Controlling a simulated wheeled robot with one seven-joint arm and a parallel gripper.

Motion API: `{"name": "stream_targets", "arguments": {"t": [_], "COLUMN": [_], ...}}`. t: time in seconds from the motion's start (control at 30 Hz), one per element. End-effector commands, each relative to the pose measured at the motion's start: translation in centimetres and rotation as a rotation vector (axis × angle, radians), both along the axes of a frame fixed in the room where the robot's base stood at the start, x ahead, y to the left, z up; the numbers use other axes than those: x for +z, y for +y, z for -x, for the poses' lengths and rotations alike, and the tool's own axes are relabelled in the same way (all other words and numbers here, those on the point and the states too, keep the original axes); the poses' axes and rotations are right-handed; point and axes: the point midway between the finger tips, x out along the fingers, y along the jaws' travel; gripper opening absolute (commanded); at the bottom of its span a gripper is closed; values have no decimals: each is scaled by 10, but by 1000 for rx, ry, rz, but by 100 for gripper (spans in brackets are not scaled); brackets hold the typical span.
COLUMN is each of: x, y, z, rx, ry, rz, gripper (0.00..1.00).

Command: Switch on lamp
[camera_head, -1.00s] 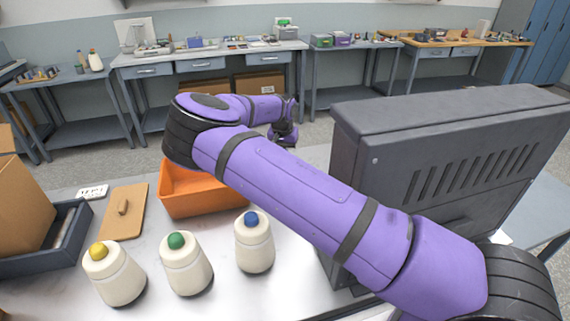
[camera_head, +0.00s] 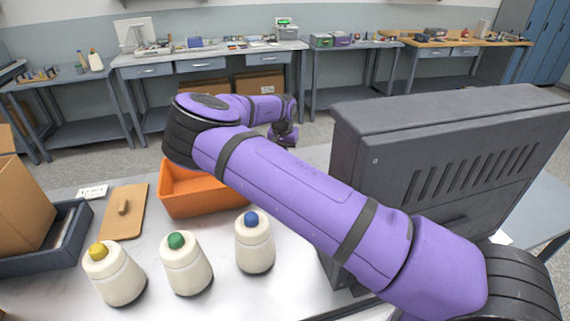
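I cannot make out a lamp or a lamp switch in the head view. A large dark grey metal box (camera_head: 460,165) with slanted vent slots stands on the right side of the bench, with its vented face toward me. Its far side is hidden. My purple arm passes in front of the box and reaches forward and left, then bends back to the right. The end of the arm, at my gripper (camera_head: 284,136), is small and dark beyond the orange bin, left of the box. Its fingers cannot be made out.
Three cream bottles with yellow (camera_head: 115,275), green (camera_head: 186,264) and blue (camera_head: 254,243) tops stand in front. Behind them are an orange bin (camera_head: 190,205), a wooden board (camera_head: 122,213) and a small label card (camera_head: 92,192). A dark tray (camera_head: 45,262) and a carton are at left.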

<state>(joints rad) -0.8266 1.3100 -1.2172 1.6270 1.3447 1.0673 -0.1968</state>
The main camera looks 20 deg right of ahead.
Motion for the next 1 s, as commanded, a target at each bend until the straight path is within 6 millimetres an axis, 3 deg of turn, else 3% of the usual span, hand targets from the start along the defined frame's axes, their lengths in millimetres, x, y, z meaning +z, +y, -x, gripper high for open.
{"name": "stream_targets", "arguments": {"t": [1.0], "x": [-8], "y": [0], "z": [0], "rx": [0], "ry": [1], "rz": [0], "gripper": [0]}}
